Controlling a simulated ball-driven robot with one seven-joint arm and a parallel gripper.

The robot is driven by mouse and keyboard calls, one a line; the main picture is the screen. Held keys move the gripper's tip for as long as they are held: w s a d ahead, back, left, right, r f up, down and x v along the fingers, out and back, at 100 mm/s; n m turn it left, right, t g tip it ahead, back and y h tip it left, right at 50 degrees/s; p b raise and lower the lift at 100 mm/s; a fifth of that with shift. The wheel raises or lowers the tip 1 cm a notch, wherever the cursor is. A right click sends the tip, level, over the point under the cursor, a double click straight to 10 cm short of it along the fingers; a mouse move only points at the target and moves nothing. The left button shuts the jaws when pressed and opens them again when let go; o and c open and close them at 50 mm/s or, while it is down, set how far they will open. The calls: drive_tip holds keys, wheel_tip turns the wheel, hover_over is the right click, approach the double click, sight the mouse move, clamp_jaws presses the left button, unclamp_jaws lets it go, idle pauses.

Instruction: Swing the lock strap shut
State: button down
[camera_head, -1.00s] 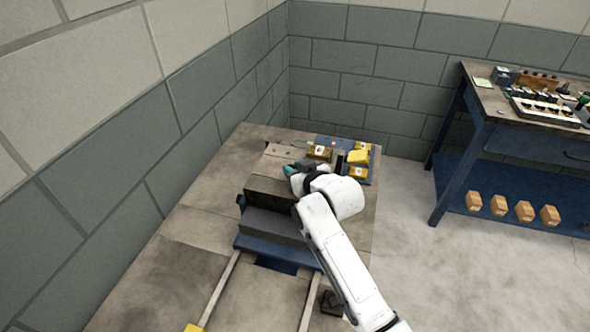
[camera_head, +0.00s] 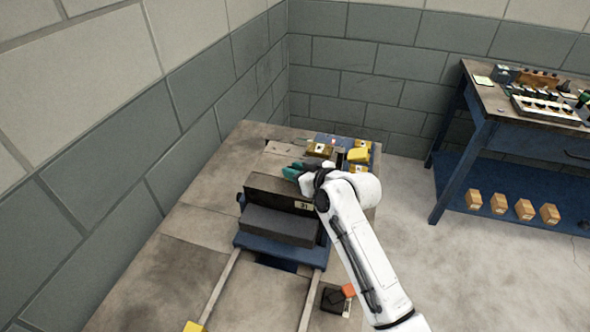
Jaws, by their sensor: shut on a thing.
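The mould (camera_head: 275,226) is a dark grey and brown block on a blue plate (camera_head: 265,248) on the worn table. A small pale label (camera_head: 304,205) shows near its right end. My gripper (camera_head: 291,171) is at the mould's far upper edge, with its dark and teal fingers pointing left. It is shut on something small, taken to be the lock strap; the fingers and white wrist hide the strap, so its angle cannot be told.
Two pale rails (camera_head: 222,290) run toward the front. A dark box with an orange piece (camera_head: 348,290) lies front right. A blue workbench (camera_head: 470,150) stands right. The table's left side is clear.

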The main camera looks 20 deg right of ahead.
drive_tip(key=shift+s+f+n+y, duration=0.1)
drive_tip(key=shift+s+n+y, duration=0.05)
drive_tip(key=shift+n+y, duration=0.15)
drive_tip(key=c, duration=1)
unclamp_jaws()
drive_tip(key=shift+o, duration=0.2)
drive_tip(key=b+v, duration=0.1)
drive_tip(key=v, duration=0.9)
drive_tip(key=shift+s+d+r+b, duration=0.2)
drive_tip(key=shift+s+r+b, duration=0.05)
drive_tip(key=shift+b, duration=0.15)
drive_tip(key=shift+c, duration=0.5)
